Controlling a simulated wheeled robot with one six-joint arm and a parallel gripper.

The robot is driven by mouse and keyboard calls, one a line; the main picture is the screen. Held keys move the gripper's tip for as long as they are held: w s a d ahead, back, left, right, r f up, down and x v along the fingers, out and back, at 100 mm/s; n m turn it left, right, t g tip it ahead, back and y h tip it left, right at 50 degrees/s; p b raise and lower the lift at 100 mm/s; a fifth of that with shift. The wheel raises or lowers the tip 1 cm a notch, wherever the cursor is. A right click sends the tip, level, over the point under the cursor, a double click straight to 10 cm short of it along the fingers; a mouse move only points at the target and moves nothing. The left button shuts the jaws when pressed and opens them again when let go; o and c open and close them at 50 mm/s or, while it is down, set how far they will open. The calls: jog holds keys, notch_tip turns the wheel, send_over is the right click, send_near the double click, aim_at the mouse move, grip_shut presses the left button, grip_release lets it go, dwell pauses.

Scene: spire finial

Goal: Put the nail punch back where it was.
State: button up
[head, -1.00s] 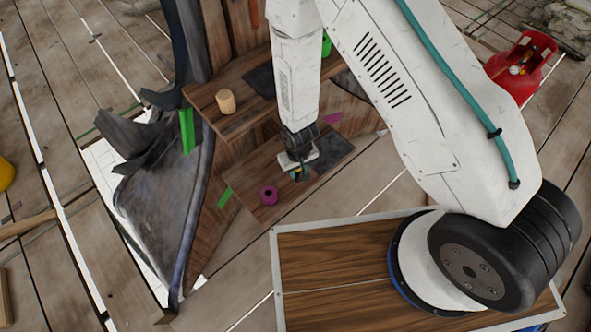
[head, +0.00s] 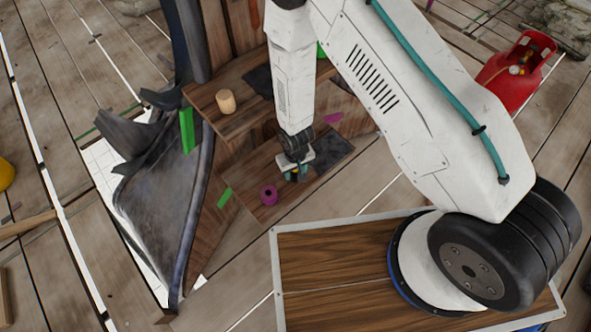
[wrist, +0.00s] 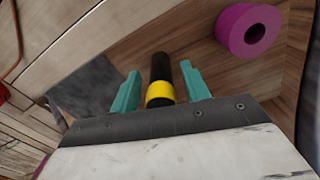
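The nail punch, a black rod with a yellow band (wrist: 160,94), stands out between my gripper's teal fingers in the wrist view. My gripper (wrist: 161,85) is open, with a visible gap on each side of the punch. In the head view my gripper (head: 295,174) is low over the lower wooden step (head: 254,178), and a bit of yellow shows between its fingers. The lower end of the punch is hidden behind the gripper body in the wrist view. I cannot tell whether the punch touches the step.
A purple ring-shaped roll (head: 268,195) lies on the lower step, left of my gripper; it also shows in the wrist view (wrist: 247,30). A dark grey patch (head: 335,152) is on the right. A wooden cylinder (head: 226,102) stands on the upper step. A red gas bottle (head: 512,75) stands far right.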

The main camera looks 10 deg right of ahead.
notch_tip(320, 180, up, 12)
jog(key=shift+w+r, duration=0.1)
jog(key=shift+r, duration=0.1)
jog(key=d+r+m, duration=0.1)
jog(key=d+r, duration=0.3)
jog(key=r, duration=0.6)
jog(key=d+r, duration=0.4)
jog(key=r, duration=0.5)
jog(key=d+r+m, duration=0.1)
jog(key=d+r, duration=0.2)
jog(key=r, duration=0.7)
jog(key=s+d+r, duration=0.3)
jog(key=s+r, duration=0.2)
jog(key=s, duration=0.1)
jog(key=s+d+r+m, duration=0.1)
jog(key=s+d+r, duration=0.2)
jog(key=s, duration=0.4)
jog(key=s+d+r+t, duration=0.1)
jog(key=s+d+r, duration=0.2)
jog(key=s+r, duration=0.3)
jog(key=shift+s+d+r+m, duration=0.15)
jog(key=shift+d+r+m, duration=0.15)
jog(key=shift+r+m, duration=0.1)
